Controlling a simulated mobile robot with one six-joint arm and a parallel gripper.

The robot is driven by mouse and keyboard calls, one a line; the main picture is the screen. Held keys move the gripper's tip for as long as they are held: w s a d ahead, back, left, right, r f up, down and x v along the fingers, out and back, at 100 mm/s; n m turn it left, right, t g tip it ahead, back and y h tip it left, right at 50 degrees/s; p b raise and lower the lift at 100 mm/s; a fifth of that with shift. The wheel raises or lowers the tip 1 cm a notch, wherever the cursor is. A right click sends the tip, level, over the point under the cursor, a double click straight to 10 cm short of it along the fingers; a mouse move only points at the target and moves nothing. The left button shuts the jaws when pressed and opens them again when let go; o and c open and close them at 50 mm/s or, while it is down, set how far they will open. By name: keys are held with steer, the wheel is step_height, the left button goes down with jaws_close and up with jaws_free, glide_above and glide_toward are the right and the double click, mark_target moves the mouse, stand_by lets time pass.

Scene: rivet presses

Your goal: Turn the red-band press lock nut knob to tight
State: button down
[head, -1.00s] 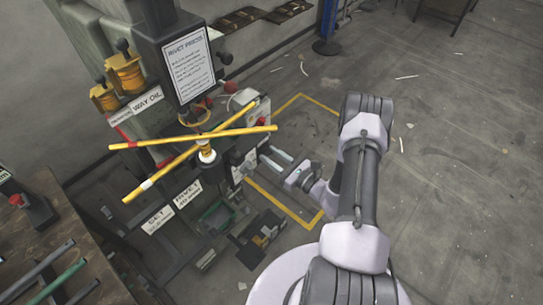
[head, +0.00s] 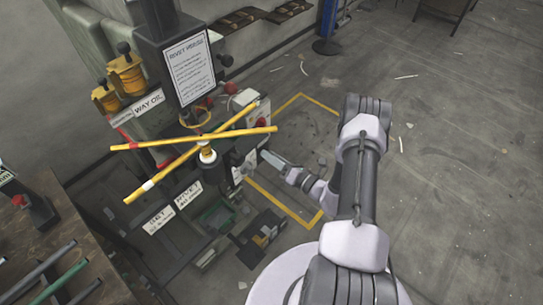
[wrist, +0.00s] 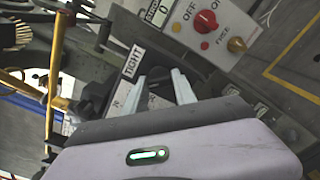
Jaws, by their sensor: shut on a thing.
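A control box (wrist: 205,30) with a red knob (wrist: 205,21) and a yellow knob (wrist: 236,44) is just beyond the fingers. Green and dark bins (head: 215,215) sit low by the press. A bench (head: 50,235) is at lower left. The floor at right is open.

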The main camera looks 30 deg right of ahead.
steer(key=shift+m, duration=4.1)
steer(key=c, duration=1)
jaws_free()
steer(key=p+v, duration=0.4)
steer(key=v, duration=1.3)
steer(key=shift+s, duration=0.2)
